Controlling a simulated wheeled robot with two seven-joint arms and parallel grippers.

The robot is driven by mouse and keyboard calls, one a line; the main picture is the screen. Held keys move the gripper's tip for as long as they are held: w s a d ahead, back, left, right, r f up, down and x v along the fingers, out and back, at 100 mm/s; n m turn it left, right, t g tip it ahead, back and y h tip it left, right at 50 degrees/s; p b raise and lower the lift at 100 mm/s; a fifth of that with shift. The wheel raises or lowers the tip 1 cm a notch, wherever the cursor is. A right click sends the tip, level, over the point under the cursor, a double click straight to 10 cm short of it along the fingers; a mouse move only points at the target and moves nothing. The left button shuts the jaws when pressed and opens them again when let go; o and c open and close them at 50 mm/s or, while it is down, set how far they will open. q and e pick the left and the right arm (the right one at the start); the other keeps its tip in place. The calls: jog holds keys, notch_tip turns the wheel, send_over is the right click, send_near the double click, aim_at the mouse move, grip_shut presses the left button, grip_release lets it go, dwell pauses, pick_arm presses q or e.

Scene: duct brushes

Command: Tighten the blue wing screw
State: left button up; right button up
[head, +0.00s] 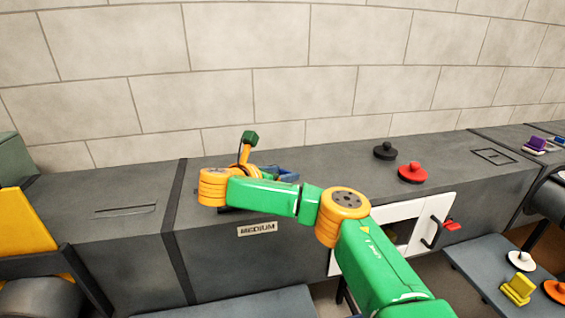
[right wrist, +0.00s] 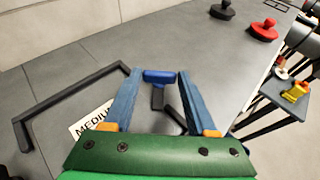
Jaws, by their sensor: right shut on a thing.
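The blue wing screw (right wrist: 159,76) shows in the right wrist view as a blue crosspiece on a dark stem. In the head view, my right arm reaches over the grey duct (head: 225,255) marked MEDIUM. There, the blue parts of my right gripper (head: 283,174) show just behind the arm, and the screw cannot be made out. My left gripper is in neither view.
A black knobbed disc (head: 385,151) and a red one (head: 412,173) stand on the duct top at right. A low table (head: 470,260) at lower right holds several small parts. A brick wall closes the back.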

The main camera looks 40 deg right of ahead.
jog(key=shift+f+g, duration=0.1)
jog(key=shift+g, duration=0.2)
jog(key=shift+p, duration=0.3)
jog(key=shift+f, duration=0.15)
jog(key=o, duration=1.4)
jog(key=shift+c, duration=0.2)
